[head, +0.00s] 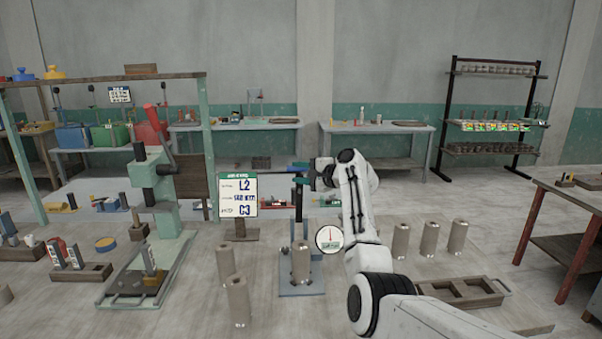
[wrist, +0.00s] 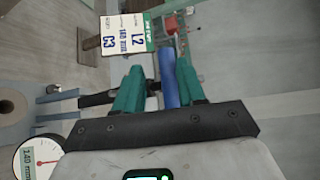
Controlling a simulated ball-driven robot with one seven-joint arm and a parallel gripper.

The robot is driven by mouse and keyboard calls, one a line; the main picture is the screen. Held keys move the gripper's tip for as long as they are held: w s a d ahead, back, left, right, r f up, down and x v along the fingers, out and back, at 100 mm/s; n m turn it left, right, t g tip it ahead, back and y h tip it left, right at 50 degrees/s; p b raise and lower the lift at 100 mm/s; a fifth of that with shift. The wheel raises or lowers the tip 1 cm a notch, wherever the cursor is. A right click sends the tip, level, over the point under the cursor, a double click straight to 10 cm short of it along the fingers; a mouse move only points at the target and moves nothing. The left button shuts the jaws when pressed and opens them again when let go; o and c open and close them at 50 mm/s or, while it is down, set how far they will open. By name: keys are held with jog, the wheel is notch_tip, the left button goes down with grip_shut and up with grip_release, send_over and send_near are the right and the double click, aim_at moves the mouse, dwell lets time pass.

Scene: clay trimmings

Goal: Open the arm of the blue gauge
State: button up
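The blue gauge (head: 289,254) stands on the floor with a blue base, an upright post and a round white dial (head: 329,240) with a red needle. The dial also shows in the wrist view (wrist: 38,160). A grey-brown cylinder (head: 301,263) stands on the gauge's base. My gripper (head: 300,172) is at the top of the post. In the wrist view my gripper (wrist: 161,72) has its teal fingers apart, with a blue bar (wrist: 169,80) between them. The bar lies close to the right finger, with a gap to the left one. Whether it touches is unclear.
A sign reading L2 and C3 (head: 238,195) stands just left of the gauge. Several grey-brown cylinders (head: 429,237) stand around it. A wooden tray (head: 464,292) lies at right. A green press (head: 153,190) stands at left.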

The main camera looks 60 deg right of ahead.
jog(key=shift+o, duration=0.5)
jog(key=shift+w+d, duration=0.1)
jog(key=shift+d, duration=0.1)
jog(key=shift+w+d+f, duration=0.2)
jog(key=shift+s+d, duration=0.1)
jog(key=shift+r, duration=0.1)
jog(key=shift+s, duration=0.6)
jog(key=s+a+r+b, duration=0.1)
jog(key=s+a+b, duration=0.1)
jog(key=s, duration=0.6)
jog(key=shift+s+r, duration=0.15)
jog(key=shift+s, duration=0.25)
